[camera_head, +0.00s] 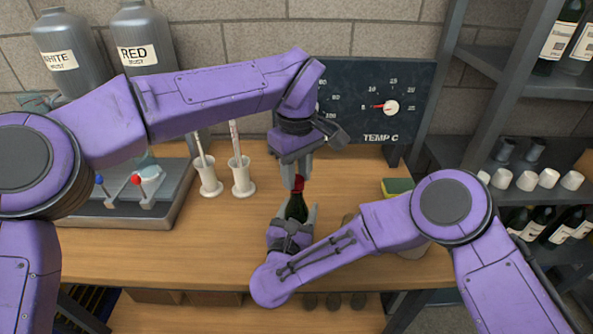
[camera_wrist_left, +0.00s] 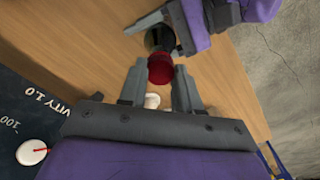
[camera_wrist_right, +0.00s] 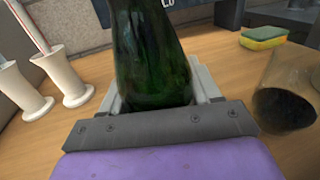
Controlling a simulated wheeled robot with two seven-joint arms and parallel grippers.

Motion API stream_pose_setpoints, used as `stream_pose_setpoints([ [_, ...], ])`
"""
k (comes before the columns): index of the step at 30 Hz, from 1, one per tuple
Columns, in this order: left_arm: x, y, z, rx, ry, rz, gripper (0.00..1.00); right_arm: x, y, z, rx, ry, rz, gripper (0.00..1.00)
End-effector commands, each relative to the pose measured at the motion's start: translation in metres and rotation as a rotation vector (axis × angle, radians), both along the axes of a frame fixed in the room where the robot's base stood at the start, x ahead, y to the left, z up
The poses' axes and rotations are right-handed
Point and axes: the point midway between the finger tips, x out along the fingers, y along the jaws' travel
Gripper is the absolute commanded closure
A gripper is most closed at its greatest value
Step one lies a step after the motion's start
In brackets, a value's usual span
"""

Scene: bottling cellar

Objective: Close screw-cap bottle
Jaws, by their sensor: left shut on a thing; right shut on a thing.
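A dark green bottle (camera_head: 296,208) stands upright over the wooden table, with a red cap (camera_head: 298,184) at its top. My left gripper (camera_head: 295,176) comes from above and is shut on the red cap. In the left wrist view the cap (camera_wrist_left: 160,69) sits between the two fingertips, hiding the bottle mouth. My right gripper (camera_head: 291,224) is shut on the bottle's body. In the right wrist view the green bottle (camera_wrist_right: 148,60) fills the space between the fingers. How far the cap is screwed down cannot be told.
Two white holders (camera_head: 243,180) with thin tubes stand left of the bottle. A yellow-green sponge (camera_head: 398,187) and a glass with dark contents (camera_wrist_right: 287,98) are to the right. A temperature board (camera_head: 375,100) stands behind. A metal tray (camera_head: 130,208) is at left, shelves with bottles at right.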

Motion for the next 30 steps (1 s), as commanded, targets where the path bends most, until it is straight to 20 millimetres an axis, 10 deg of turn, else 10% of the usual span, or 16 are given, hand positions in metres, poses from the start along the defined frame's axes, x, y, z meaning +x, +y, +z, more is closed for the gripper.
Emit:
stream_pose_setpoints([
  [9, 0.0003, 0.0, 0.0001, -0.002, 0.0, -0.605, 0.95, 0.0001, -0.0001, 0.0002, 0.001, 0.0, -0.001, 1.0],
  [19, 0.0005, 0.0002, 0.0003, 0.0, -0.001, -0.644, 0.95, 0.0, -0.0003, 0.0001, 0.001, 0.0, -0.001, 1.0],
  [20, 0.0005, 0.0002, 0.0004, 0.0, -0.001, -0.644, 0.58, 0.0001, -0.0003, 0.0001, 0.001, 0.0, -0.001, 1.0],
  [21, 0.0005, 0.0002, 0.0003, 0.0, -0.001, -0.644, 0.45, 0.0001, -0.0003, 0.0, 0.001, 0.0, -0.001, 1.0],
  [30, 0.0004, 0.0, 0.0014, 0.0, -0.001, -0.643, 0.42, 0.0, -0.0002, 0.0001, 0.0, 0.0, -0.001, 1.0],
])
